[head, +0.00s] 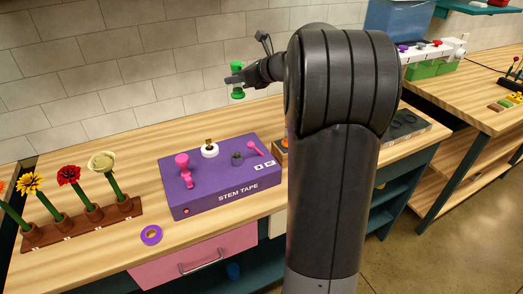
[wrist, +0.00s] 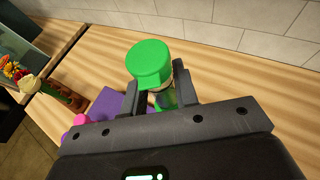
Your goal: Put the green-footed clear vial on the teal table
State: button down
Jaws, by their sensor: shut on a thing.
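The clear vial with green ends (head: 238,94) is held in the air above the wooden workbench, near the tiled wall. My gripper (head: 238,80) is shut around its middle. In the wrist view the vial's green end (wrist: 150,62) faces the camera between the two fingers (wrist: 158,90), and its clear body is mostly hidden. The vial looks roughly upright in the head view. A separate wood-topped table with teal legs (head: 477,105) stands at the right. No table with a teal top shows clearly.
A purple STEM TAPE box (head: 222,175) stands on the workbench (head: 110,255) below and left of my gripper. A flower rack (head: 85,225) and purple tape ring (head: 151,235) lie left. The right table holds flowers (head: 514,97). A floor gap separates the tables.

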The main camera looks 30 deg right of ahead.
jog(key=w+a+n+g+y, duration=0.2)
jog(key=a+n+g+y, duration=0.1)
jog(key=a, duration=1.5)
jog(key=w+a+n+g+y, duration=0.1)
jog(key=a+n+g+y, duration=0.2)
jog(key=a, duration=1.5)
notch_tip(320, 180, down, 11)
jog(key=shift+a+f+n+h, duration=0.15)
jog(key=shift+n+h, duration=0.25)
jog(key=shift+a, duration=0.1)
jog(key=shift+w+a+f, duration=0.15)
jog(key=shift+a+f, duration=1.65)
jog(key=shift+a, duration=0.1)
jog(key=shift+w+a+f, duration=0.2)
jog(key=shift+a+f, duration=1.65)
jog(key=shift+a, duration=0.1)
jog(key=shift+w+a+f, duration=0.15)
jog(key=shift+a+f, duration=1.65)
jog(key=shift+a, duration=0.1)
jog(key=shift+f, duration=0.1)
jog(key=c, duration=1.1)
grip_release()
jog(key=shift+f, duration=0.1)
